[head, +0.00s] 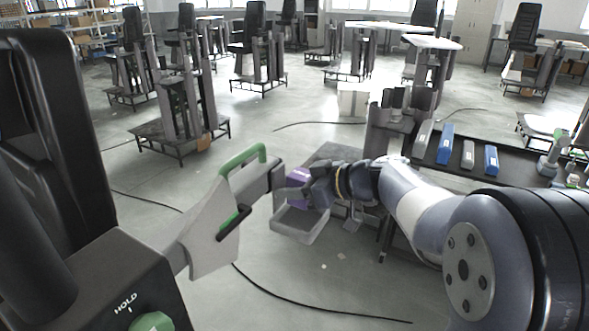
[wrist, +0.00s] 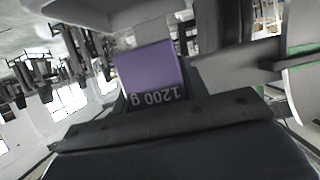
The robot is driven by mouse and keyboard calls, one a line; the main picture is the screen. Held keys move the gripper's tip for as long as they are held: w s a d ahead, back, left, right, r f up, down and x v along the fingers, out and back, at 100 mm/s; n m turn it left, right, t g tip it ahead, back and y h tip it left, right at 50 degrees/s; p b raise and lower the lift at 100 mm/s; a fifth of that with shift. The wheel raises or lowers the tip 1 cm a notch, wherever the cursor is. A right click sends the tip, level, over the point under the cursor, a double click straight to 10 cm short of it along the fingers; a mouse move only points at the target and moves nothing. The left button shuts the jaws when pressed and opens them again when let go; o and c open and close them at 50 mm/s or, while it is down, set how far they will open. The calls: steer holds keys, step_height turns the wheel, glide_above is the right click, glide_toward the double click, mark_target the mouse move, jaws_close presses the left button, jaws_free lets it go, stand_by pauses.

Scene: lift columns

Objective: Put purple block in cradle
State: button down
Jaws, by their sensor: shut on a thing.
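The purple block (head: 298,174) is in my gripper (head: 303,186), at the end of my arm near the middle of the head view. In the wrist view the purple block (wrist: 150,72) fills the centre, with "1200 g" upside down on its face; my shut gripper hides part of it. A grey shallow tray that looks like the cradle (head: 297,230) is just below the block and gripper in the head view. My gripper partly covers it. I cannot tell whether the block touches it.
A grey lever arm with a green handle (head: 243,158) reaches close to my gripper from the left. A dark table (head: 440,170) at right carries blue and grey blocks (head: 445,143). A white box (head: 353,99) stands behind. Cables lie on the open floor.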

mark_target(281, 206)
steer(key=shift+f+b, duration=0.3)
steer(key=shift+f, duration=2.15)
steer(key=c, duration=1.1)
jaws_free()
steer(key=shift+f, duration=0.25)
steer(key=shift+r, duration=0.15)
steer(key=v, duration=1.2)
steer(key=shift+s, duration=0.1)
